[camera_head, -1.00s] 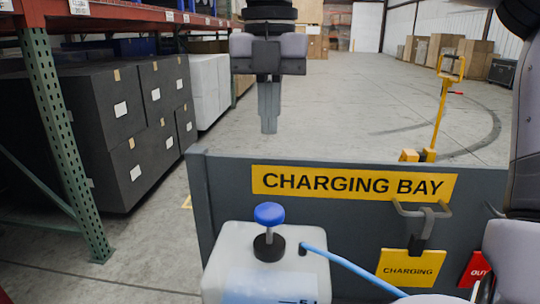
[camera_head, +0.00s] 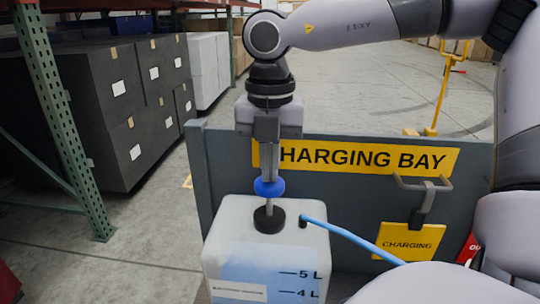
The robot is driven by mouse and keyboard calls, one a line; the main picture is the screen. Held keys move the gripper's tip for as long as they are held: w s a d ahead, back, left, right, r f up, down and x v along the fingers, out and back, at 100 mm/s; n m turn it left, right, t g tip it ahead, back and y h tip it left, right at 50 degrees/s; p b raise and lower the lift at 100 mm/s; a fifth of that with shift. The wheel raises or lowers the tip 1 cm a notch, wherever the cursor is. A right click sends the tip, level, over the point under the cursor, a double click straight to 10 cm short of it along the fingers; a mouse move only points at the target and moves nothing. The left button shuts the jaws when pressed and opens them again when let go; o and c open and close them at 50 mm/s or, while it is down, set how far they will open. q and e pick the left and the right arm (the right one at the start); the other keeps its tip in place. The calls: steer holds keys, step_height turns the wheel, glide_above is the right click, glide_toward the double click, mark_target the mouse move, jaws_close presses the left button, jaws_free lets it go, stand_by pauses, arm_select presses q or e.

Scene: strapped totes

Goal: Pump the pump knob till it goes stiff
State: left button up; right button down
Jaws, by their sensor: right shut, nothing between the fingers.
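The blue pump knob (camera_head: 269,187) stands raised on a thin stem above a black collar (camera_head: 269,219). The collar sits on top of a translucent white tank (camera_head: 225,240) holding bluish liquid, with 5 L and 4 L marks. My right gripper (camera_head: 269,176) points straight down with its fingers shut and empty. Its fingertips are right at the top of the knob and seem to touch it; the exact contact is hard to tell. Part of the knob's top is hidden by the fingers. My left gripper is not in view.
A blue hose (camera_head: 350,237) runs from the tank top to the right. Behind the tank stands a grey panel (camera_head: 225,165) with a yellow charging bay sign (camera_head: 400,158), a hook and hanging tags. A green rack post (camera_head: 62,130) and dark boxes (camera_head: 120,110) are at left.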

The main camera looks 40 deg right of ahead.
mark_target(271, 190)
step_height(271, 190, down, 4)
steer(key=b, duration=0.3)
steer(key=shift+b, duration=0.3)
steer(key=shift+f+b, duration=0.3)
steer(key=shift+f, duration=0.15)
steer(key=shift+s, duration=0.15)
